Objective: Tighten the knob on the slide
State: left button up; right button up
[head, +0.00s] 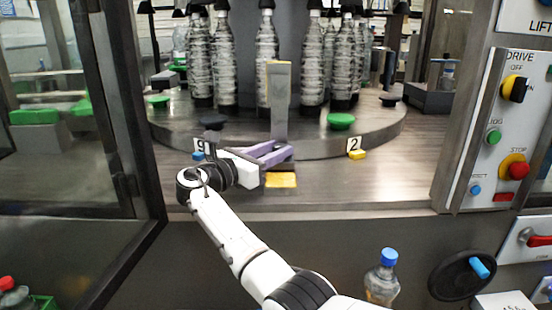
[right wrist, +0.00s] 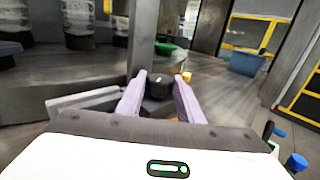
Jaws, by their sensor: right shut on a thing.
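My right gripper (head: 272,153) reaches in low over the machine's deck, its purple fingers at the foot of a grey upright with a yellowish top (head: 279,95), which looks like part of the slide. In the right wrist view, a small dark knob (right wrist: 158,89) sits between the two purple fingertips of my right gripper (right wrist: 160,80), which is shut on it. In the head view the fingers and the upright hide the knob. My left gripper is not in view.
A round table (head: 375,135) carries several clear bottles (head: 266,60) behind the upright. A yellow block (head: 281,180) lies in front of it. An open glass door (head: 75,110) stands left; a control panel (head: 508,130) is at right. A blue-capped bottle (head: 382,280) stands below.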

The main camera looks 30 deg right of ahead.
jog(key=shift+w+f+m+g+b, duration=0.1)
jog(key=shift+f+m+g+b, duration=0.1)
jog(key=shift+m+g+b, duration=0.25)
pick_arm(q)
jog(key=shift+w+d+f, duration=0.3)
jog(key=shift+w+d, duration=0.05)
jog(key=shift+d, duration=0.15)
pick_arm(e)
jog(key=shift+g, duration=0.35)
pick_arm(q)
jog(key=shift+b, duration=0.3)
pick_arm(e)
jog(key=o, duration=1.1)
jog(key=shift+c, duration=0.2)
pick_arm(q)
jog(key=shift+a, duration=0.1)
pick_arm(e)
jog(key=shift+r, duration=0.1)
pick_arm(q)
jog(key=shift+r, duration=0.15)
